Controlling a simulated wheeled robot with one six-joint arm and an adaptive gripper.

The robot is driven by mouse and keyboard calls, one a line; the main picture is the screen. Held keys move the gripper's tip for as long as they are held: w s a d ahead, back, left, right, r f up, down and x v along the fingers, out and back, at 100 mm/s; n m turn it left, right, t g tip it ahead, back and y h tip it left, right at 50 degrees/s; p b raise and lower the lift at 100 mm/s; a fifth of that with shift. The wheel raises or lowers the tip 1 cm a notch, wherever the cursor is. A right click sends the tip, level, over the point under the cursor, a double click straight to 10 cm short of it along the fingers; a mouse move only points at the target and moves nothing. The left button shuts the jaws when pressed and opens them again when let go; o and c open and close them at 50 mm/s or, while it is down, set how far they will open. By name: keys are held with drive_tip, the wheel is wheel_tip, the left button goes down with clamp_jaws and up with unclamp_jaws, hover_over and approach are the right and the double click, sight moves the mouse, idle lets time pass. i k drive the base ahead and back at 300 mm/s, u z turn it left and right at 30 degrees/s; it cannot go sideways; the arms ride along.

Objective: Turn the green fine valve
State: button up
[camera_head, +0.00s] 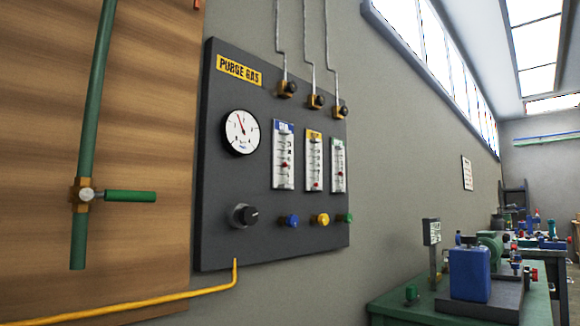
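The green fine valve is most likely the small green knob (344,218) at the lower right of the dark purge gas panel (225,190), under the right-hand flow meter (338,164). A yellow knob (320,219) and a blue knob (290,221) sit to its left in the same row. A larger black knob (244,215) is further left, under the round gauge (241,132). The position of the green knob's turn cannot be told at this size. My gripper is not in view.
A green pipe (91,110) with a green lever handle (130,196) runs down a wooden board at left. A yellow pipe (130,306) passes below the panel. A green workbench (400,305) with a blue device (469,273) stands at lower right. The panel front is unobstructed.

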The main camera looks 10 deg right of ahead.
sight(347, 218)
drive_tip(key=u, duration=0.1)
drive_tip(key=k, duration=1)
drive_tip(key=z, duration=0.85)
drive_tip(key=i, duration=1.65)
drive_tip(key=u, duration=0.75)
